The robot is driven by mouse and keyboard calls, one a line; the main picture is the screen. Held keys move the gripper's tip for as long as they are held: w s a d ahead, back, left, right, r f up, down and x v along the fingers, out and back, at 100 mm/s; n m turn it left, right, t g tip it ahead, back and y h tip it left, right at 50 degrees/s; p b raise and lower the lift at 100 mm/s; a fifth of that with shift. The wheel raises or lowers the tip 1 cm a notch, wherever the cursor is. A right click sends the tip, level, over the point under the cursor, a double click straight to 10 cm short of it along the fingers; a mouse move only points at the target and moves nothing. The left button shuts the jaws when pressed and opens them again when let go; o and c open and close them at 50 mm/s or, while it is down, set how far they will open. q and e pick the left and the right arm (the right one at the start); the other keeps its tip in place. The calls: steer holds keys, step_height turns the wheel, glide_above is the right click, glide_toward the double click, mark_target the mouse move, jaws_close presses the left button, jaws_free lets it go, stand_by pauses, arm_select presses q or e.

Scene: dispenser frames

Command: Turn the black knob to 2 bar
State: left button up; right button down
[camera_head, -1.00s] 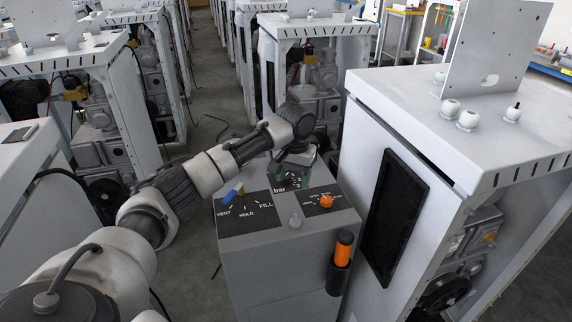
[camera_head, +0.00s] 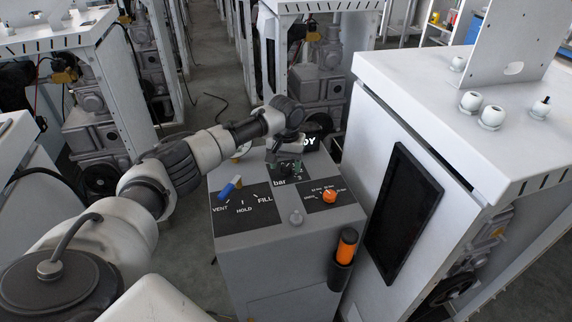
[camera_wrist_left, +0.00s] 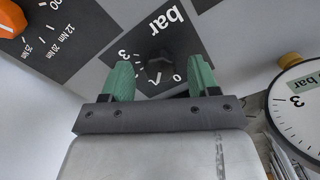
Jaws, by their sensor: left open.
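The black knob (camera_wrist_left: 160,66) sits on a dark panel labelled "bar" (camera_wrist_left: 168,20) with 0 and 3 showing. In the left wrist view my left gripper (camera_wrist_left: 159,72) is open, its two green fingers on either side of the knob. I cannot tell whether they touch it. The pointer's reading and the 2 mark cannot be made out. In the head view my left gripper (camera_head: 289,166) is over the bar panel (camera_head: 281,183) on the grey cabinet, and its fingers and wrist hide most of the knob. My right gripper is not in view.
Beside the bar panel are an orange knob (camera_head: 330,196) and a blue lever (camera_head: 229,189) on the VENT/HOLD/FILL panel. A round gauge (camera_wrist_left: 300,108) is close on the right in the wrist view. A tall white cabinet (camera_head: 420,120) stands right of the dispenser.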

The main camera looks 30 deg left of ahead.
arm_select(q)
steer(key=shift+d+f, duration=0.1)
steer(key=shift+f, duration=0.35)
steer(key=c, duration=0.9)
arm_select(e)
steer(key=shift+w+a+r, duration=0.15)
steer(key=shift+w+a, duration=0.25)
arm_select(q)
steer(key=shift+r+m+p, duration=0.1)
steer(key=shift+m+p, duration=0.3)
steer(key=shift+p, duration=0.05)
steer(key=m+p, duration=0.2)
steer(key=shift+m, duration=0.3)
steer(key=m+p, duration=0.1)
steer(key=m, duration=0.2)
steer(key=shift+p, duration=0.3)
steer(key=shift+a+m, duration=0.2)
steer(key=shift+m, duration=1)
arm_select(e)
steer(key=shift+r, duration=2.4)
